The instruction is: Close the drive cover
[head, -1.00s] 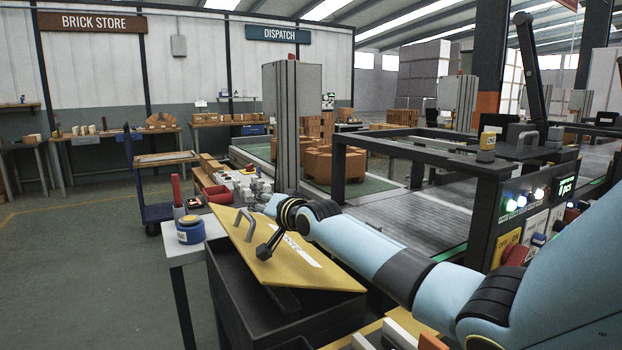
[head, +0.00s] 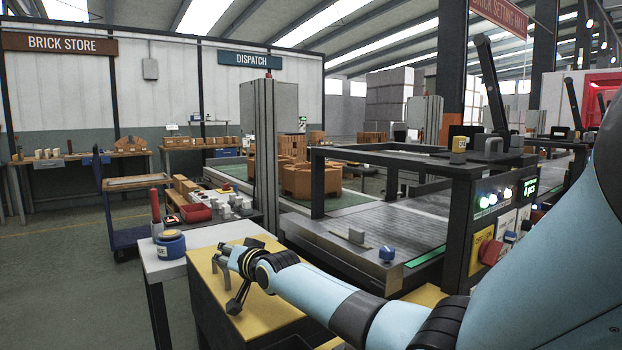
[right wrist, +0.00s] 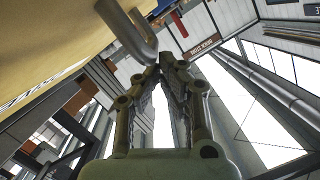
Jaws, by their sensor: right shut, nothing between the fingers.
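The yellow drive cover (head: 275,313) lies low and looks nearly level over its dark housing in the head view; whether its edge is fully seated I cannot tell. My right gripper (head: 226,257) is over the cover's left part, close to its grey handle. In the right wrist view the gripper (right wrist: 165,65) is shut and empty. The bent grey handle (right wrist: 130,32) is right beside its fingertips, and the yellow cover (right wrist: 45,45) fills the upper left. Contact with the handle is not clear. My left gripper is not in view.
A white side table (head: 165,268) with a blue-and-yellow tin (head: 171,244) stands left of the cover. A red bin (head: 196,212) and small parts are behind. The conveyor frame and control panel (head: 497,215) stand to the right. Floor at left is clear.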

